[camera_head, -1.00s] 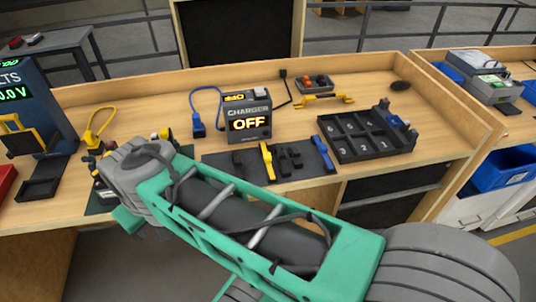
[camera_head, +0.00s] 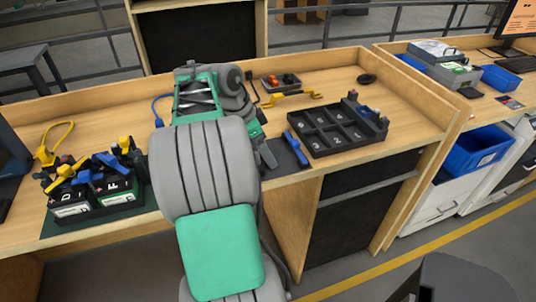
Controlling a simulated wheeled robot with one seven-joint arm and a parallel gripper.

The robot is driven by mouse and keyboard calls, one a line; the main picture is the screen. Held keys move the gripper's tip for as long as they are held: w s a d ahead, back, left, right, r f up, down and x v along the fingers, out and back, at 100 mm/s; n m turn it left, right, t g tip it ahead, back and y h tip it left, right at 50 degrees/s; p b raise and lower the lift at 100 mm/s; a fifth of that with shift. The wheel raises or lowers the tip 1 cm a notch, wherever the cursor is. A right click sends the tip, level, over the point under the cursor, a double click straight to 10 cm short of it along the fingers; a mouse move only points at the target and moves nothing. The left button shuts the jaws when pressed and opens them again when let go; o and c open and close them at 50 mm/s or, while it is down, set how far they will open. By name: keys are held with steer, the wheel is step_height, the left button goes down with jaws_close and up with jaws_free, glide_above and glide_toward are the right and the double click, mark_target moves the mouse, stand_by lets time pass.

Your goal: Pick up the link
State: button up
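No piece is clearly marked as the link. Likely candidates are a yellow flat piece with forked ends (camera_head: 292,98) at the back of the bench and a blue strip (camera_head: 297,149) on the dark mat (camera_head: 283,157). My arm covers the middle of the bench, the charger and the left part of the mat. My gripper (camera_head: 263,150) seems to be down at the mat, just left of the blue strip. It is mostly hidden behind my arm, and its fingers and anything between them cannot be made out.
A black tray with numbered compartments (camera_head: 335,148) stands right of the mat. Two black batteries with yellow and blue clips (camera_head: 95,190) stand at the left front.

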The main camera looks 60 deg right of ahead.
steer(key=shift+x, duration=0.8)
steer(key=c, duration=1.4)
